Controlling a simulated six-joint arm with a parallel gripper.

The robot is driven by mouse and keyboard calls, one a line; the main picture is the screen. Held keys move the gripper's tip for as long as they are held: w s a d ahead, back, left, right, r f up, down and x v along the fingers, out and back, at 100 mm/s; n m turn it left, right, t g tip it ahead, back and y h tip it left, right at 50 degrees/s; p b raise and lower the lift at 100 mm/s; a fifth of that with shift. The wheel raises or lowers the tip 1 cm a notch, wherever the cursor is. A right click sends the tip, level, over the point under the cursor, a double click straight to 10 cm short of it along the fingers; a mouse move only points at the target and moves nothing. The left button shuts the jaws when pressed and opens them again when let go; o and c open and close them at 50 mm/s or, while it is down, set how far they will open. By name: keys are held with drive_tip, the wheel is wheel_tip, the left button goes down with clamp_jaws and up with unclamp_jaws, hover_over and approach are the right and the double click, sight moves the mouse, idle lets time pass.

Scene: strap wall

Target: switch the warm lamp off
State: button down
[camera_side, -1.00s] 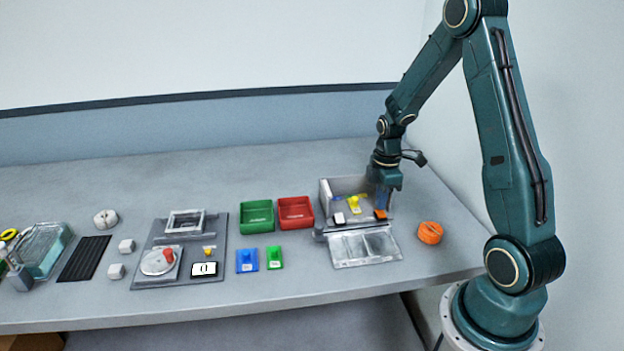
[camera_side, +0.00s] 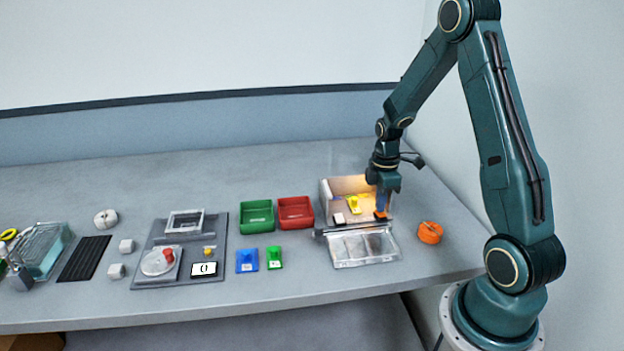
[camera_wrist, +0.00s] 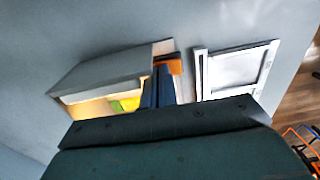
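The open-fronted grey box (camera_side: 326,203) has a warm yellow-orange glow (camera_side: 350,184) inside it, so the warm lamp is lit; the lamp itself is hidden. On the box floor are an orange rocker-like part (camera_side: 380,216) at the right, a white one (camera_side: 338,218) at the left and a yellow piece (camera_side: 354,203) between. My gripper (camera_side: 382,200) points down at the box's right side, its blue fingertips just above or touching the orange part; I cannot tell which. The wrist view shows the fingers (camera_wrist: 158,88) close together with nothing seen between them, beside the orange part (camera_wrist: 174,67).
A clear-paned lid (camera_side: 365,247) lies open in front of the box. An orange round knob (camera_side: 430,232) stands to the right. Red (camera_side: 296,212) and green (camera_side: 257,216) bins are at the left, with blue (camera_side: 247,260) and green (camera_side: 274,258) pieces before them.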

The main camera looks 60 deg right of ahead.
drive_tip(key=shift+s+a, duration=0.15)
drive_tip(key=shift+s, duration=0.05)
drive_tip(key=shift+s+a+r, duration=0.15)
drive_tip(key=shift+s+a, duration=0.25)
drive_tip(key=shift+r, duration=0.2)
wheel_tip(320, 180, up, 14)
drive_tip(key=w+d, duration=0.1)
drive_tip(key=shift+w+d+f, duration=0.25)
drive_tip(key=shift+w+d, duration=0.05)
idle(0.5)
drive_tip(key=shift+a, duration=0.1)
